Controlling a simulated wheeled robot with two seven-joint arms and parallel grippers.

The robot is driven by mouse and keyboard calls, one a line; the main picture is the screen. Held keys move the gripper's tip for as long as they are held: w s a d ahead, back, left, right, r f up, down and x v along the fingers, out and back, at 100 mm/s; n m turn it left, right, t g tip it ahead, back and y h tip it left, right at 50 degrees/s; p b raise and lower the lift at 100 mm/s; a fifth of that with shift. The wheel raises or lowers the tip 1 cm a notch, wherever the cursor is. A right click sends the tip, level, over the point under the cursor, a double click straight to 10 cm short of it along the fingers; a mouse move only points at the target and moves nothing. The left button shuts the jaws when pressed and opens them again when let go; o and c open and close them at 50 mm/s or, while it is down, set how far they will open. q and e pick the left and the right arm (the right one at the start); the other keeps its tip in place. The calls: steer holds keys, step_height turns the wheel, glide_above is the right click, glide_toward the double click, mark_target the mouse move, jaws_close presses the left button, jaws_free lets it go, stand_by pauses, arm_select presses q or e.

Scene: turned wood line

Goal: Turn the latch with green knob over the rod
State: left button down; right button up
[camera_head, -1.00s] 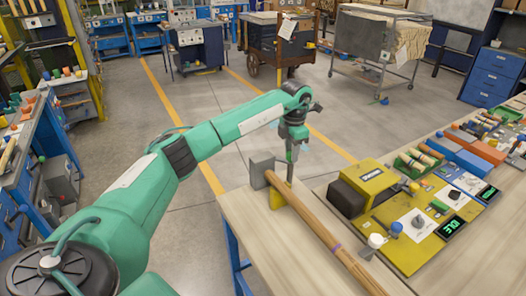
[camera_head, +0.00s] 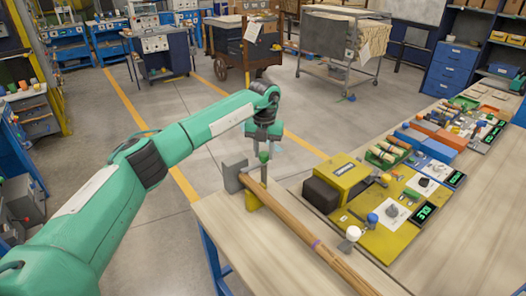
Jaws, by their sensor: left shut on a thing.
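The wooden rod (camera_head: 300,230) lies along the near workbench, running from a grey block (camera_head: 233,174) toward the bottom right. A yellow support (camera_head: 251,202) sits beneath its far end. The latch (camera_head: 264,174) there looks like a thin upright bar beside the rod, with a green knob (camera_head: 264,157) at its top. My left gripper (camera_head: 264,149) comes down from above and is shut on the green knob, partly hiding it. A white knob (camera_head: 353,233) stands beside the rod nearer to me. My right gripper is not in view.
A yellow machine (camera_head: 345,175) with a panel of knobs and a green display stands right of the rod. Blue and orange boxes (camera_head: 440,135) and small parts line the bench behind it. The bench top at the lower right (camera_head: 470,230) is bare.

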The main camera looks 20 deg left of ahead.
arm_select(q)
steer(key=shift+n, duration=0.4)
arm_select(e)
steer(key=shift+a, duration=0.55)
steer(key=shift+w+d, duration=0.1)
arm_select(q)
steer(key=c, duration=1)
jaws_free()
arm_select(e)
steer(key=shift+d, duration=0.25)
arm_select(q)
steer(key=shift+r, duration=0.15)
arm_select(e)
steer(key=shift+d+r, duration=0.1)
